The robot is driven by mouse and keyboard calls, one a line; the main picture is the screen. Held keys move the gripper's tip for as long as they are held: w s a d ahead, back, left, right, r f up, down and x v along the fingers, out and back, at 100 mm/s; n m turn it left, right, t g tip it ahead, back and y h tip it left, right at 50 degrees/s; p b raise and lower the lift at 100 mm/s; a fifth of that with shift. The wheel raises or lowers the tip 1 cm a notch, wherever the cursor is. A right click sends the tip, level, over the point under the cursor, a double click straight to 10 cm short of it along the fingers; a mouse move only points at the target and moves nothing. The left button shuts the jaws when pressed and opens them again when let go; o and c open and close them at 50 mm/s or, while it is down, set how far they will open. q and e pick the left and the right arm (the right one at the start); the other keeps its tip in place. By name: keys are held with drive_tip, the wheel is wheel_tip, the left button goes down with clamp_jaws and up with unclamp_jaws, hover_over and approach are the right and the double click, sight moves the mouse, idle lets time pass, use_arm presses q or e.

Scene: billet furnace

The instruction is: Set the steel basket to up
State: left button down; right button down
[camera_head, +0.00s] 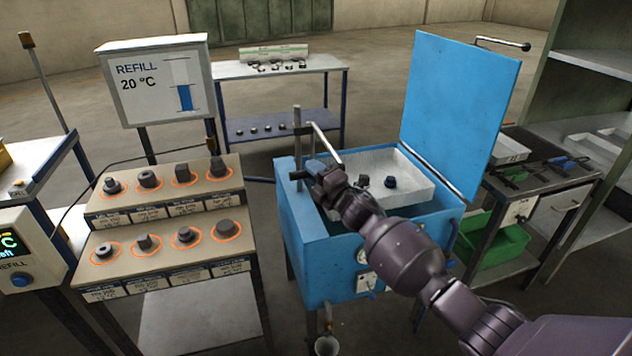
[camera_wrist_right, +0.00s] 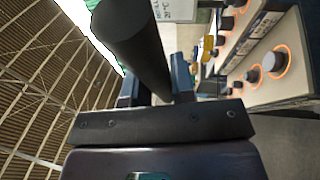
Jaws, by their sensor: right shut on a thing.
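The blue tank (camera_head: 303,235) stands in the middle of the head view with its lid (camera_head: 458,105) open. A pale, box-shaped tray, which looks like the steel basket (camera_head: 418,188), shows in its opening with dark parts in it. An upright post (camera_head: 297,135) and a bent light bar (camera_head: 326,143) stand at the tank's left side. My right gripper (camera_head: 322,172) is at this bar, over the tank's left part. In the right wrist view its fingers (camera_wrist_right: 157,85) are shut on a dark round grip (camera_wrist_right: 130,40). My arm hides part of the tank and basket. My left gripper is out of view.
A stepped stand (camera_head: 160,215) with dark parts in orange rings is left of the tank. A refill sign (camera_head: 155,82) rises behind it. A bench with tools (camera_head: 545,165) and a green bin (camera_head: 495,243) are at the right. A cup (camera_head: 326,346) sits below the tank.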

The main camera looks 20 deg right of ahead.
drive_tip(key=shift+w+r, duration=0.1)
drive_tip(key=shift+r, duration=0.4)
drive_tip(key=c, duration=1)
unclamp_jaws()
drive_tip(key=shift+o, duration=0.2)
drive_tip(key=shift+f, duration=0.15)
drive_tip(key=shift+s+d+f, duration=0.2)
drive_tip(key=shift+s, duration=0.3)
drive_tip(key=v, duration=0.9)
drive_tip(key=shift+s+d+b, duration=0.2)
drive_tip(key=shift+s+b, duration=0.1)
drive_tip(key=shift+s, duration=0.1)
